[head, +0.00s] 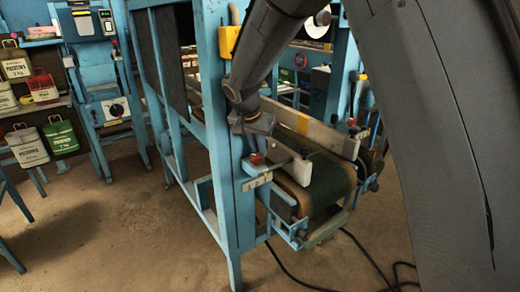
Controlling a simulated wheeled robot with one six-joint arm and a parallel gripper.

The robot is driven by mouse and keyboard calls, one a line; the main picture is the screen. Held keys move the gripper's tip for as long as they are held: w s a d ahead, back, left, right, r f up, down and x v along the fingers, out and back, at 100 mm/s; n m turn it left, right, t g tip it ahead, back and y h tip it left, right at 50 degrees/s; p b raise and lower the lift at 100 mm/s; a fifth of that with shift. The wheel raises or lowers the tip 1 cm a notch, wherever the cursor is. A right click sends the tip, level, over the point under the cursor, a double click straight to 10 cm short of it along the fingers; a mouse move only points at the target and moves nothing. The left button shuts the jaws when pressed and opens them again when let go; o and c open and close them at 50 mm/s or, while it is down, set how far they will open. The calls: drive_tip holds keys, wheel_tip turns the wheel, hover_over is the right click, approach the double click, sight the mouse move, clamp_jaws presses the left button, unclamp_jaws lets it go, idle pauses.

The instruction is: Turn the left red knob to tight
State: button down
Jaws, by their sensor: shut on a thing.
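The left red knob (256,159) sits at the near left end of the conveyor, on a grey bracket beside a pale guide rail. My gripper (256,151) reaches down from above and is shut on this knob. Its fingers are small here and partly cover the knob's top. A second red knob (352,122) stands on the right side of the conveyor, apart from my gripper. The knob's turn position cannot be read.
The conveyor's green-brown belt (325,182) runs beside the blue frame (226,150). A blue machine with a dial (115,109) and shelves of sacks (29,147) stand left. Black cables (290,270) lie on the floor. Open floor lies at front left.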

sight(254, 157)
drive_tip(key=shift+s+a+f, duration=0.1)
drive_tip(key=shift+s+f, duration=0.2)
drive_tip(key=shift+f, duration=0.05)
drive_tip(key=c, duration=1.8)
unclamp_jaws()
drive_tip(key=shift+a, duration=0.15)
drive_tip(key=shift+w+r, duration=0.15)
drive_tip(key=shift+r, duration=0.55)
drive_tip(key=b+v, duration=0.1)
drive_tip(key=v, duration=0.5)
drive_tip(key=shift+s+r, duration=0.25)
drive_tip(key=shift+r, duration=0.1)
